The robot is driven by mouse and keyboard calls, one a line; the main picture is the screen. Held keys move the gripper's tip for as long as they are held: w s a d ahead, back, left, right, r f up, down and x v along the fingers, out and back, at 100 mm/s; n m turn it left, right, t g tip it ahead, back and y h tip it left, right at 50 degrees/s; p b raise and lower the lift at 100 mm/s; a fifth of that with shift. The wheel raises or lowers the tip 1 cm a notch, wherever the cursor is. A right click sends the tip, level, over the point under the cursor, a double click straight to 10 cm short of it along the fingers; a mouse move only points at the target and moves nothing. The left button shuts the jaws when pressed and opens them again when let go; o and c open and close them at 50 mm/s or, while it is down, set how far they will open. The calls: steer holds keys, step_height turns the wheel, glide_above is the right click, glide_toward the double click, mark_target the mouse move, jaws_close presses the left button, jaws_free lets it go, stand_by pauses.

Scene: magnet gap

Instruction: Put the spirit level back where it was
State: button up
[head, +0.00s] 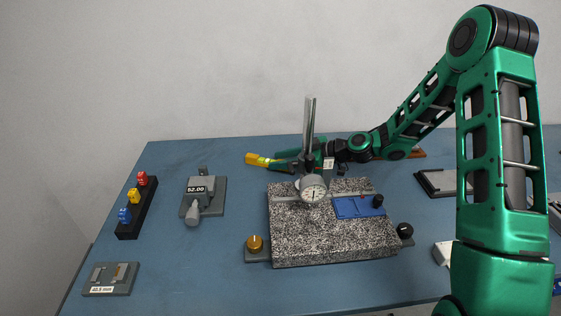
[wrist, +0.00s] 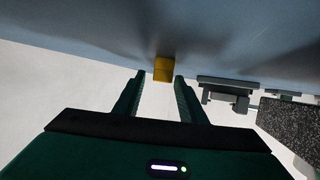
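The spirit level (head: 257,159) is a small yellow bar with a pale green patch. It lies near the back edge of the blue table, left of the dial gauge stand. My gripper (head: 281,161) is at its right end, reaching in from the right. In the wrist view the yellow level (wrist: 163,69) shows between the tips of my gripper's fingers (wrist: 159,76), with a gap on each side. The fingers are apart and hold nothing. The stand's column hides part of my gripper in the head view.
A speckled granite plate (head: 315,236) bears the dial gauge (head: 313,190) and a blue plate (head: 357,207). A grey device reading 52.00 (head: 201,198) and a rack of coloured blocks (head: 137,207) stand left.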

steer(key=v, duration=1)
steer(key=shift+s+d+r, duration=0.1)
steer(key=shift+s+d, duration=0.05)
steer(key=shift+d, duration=0.2)
